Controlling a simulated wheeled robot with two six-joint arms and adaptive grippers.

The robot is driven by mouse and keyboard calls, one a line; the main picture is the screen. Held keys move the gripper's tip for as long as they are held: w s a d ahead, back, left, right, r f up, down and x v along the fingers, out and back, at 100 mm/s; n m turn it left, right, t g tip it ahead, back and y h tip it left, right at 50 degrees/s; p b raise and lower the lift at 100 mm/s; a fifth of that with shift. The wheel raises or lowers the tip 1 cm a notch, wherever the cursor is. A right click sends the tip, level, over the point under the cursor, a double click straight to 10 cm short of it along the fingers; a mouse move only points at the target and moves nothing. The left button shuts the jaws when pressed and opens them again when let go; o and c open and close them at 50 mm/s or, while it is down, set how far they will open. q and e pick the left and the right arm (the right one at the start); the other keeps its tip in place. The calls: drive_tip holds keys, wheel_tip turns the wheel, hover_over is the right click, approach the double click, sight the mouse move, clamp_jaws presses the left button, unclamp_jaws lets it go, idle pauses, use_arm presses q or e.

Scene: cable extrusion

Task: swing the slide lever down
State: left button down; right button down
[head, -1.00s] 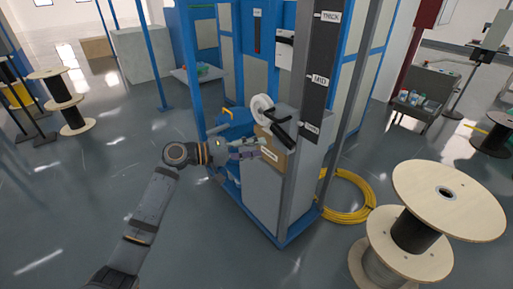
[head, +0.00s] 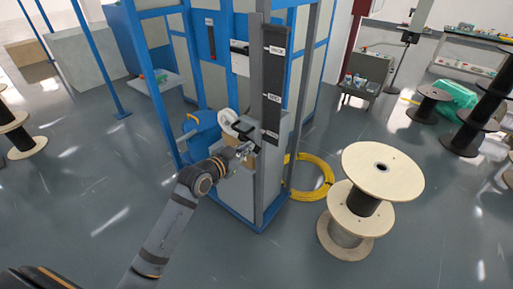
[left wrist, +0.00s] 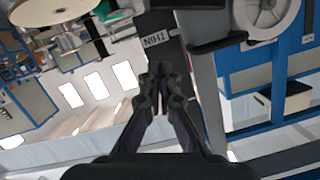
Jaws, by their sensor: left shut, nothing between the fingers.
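The slide lever (head: 244,128) is a black bar on the front of the blue and grey machine, beside a white wheel (head: 228,118). In the left wrist view a black bar (left wrist: 220,45) sticks out near the white wheel. A dark upright scale (head: 273,85) beside the lever bears the labels THICK, MID and THIN; the THIN label (left wrist: 160,36) shows large in the left wrist view. My left gripper (head: 247,149) is shut and empty just below the lever. Its fingertips (left wrist: 161,70) appear close to the scale's lower end; whether they touch anything I cannot tell. My right gripper is out of view.
A grey post (head: 258,185) of the machine stands right beside my left gripper. A yellow cable coil (head: 318,188) and a large wooden spool (head: 383,172) lie to the right. The floor in front is clear.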

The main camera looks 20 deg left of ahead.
use_arm(q)
hover_over(255, 148)
drive_tip(key=s+d, duration=0.2)
drive_tip(key=s, duration=0.1)
drive_tip(key=f, duration=0.3)
drive_tip(key=w+a+f, duration=0.1)
drive_tip(key=shift+f, duration=0.3)
drive_tip(key=shift+a+f, duration=0.15)
drive_tip(key=shift+f, duration=0.25)
drive_tip(key=shift+f, duration=0.1)
